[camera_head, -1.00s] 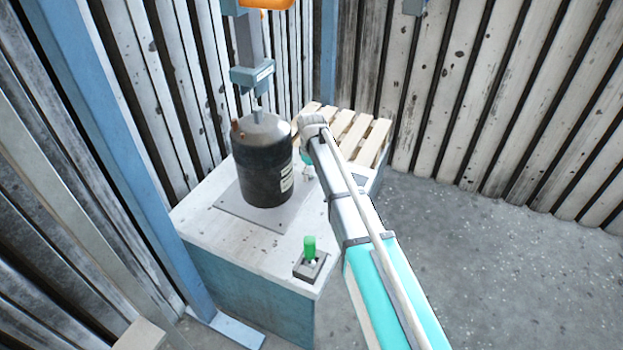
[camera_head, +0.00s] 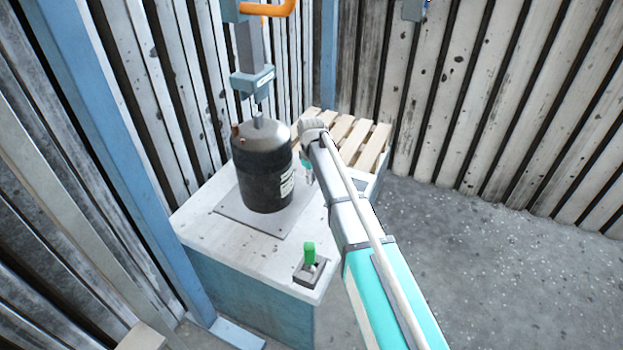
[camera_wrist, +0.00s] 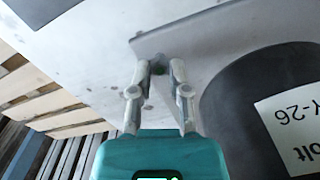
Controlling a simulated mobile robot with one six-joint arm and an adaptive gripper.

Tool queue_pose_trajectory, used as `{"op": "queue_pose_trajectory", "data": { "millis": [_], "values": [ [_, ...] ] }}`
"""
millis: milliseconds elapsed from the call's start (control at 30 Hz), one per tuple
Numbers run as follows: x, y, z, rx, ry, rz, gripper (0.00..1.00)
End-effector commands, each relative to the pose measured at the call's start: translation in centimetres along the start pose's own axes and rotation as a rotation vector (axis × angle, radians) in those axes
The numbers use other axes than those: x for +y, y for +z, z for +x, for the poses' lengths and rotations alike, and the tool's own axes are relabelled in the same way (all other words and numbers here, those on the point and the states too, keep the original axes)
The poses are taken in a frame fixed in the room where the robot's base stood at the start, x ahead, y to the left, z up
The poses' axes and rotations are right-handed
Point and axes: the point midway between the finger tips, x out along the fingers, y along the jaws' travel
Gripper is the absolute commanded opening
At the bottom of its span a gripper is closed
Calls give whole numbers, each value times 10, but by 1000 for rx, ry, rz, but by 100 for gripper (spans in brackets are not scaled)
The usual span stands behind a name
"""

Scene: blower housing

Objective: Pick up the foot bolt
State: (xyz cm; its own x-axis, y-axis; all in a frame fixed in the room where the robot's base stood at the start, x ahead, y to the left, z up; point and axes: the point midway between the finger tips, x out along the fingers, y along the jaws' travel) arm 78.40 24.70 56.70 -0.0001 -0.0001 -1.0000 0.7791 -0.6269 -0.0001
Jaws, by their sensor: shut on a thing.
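A small dark greenish thing (camera_wrist: 158,68) shows between my fingertips in the wrist view. It is mostly hidden by the fingers; I take it for the foot bolt but cannot make out its shape. My gripper (camera_wrist: 159,70) is shut on it, with its fingertips close to the pale tabletop. In the head view my gripper (camera_head: 307,174) is small and partly hidden by my arm, just right of the black blower housing (camera_head: 262,175).
The housing stands on a grey plate (camera_head: 232,214) on the white-topped bench. A green-handled switch (camera_head: 309,254) is at the front corner. A blue column tool (camera_head: 252,78) stands above the housing. A wooden pallet (camera_head: 372,150) lies behind. The floor at right is clear.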

Motion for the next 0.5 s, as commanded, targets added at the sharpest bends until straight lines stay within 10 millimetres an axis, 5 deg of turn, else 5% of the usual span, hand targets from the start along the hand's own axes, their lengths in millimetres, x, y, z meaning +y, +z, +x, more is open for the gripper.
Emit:
{"op": "queue_pose_trajectory", "data": {
  "millis": [500],
  "values": [
    [-7, 10, -45, 0, 0, 0, 0]
  ]
}}
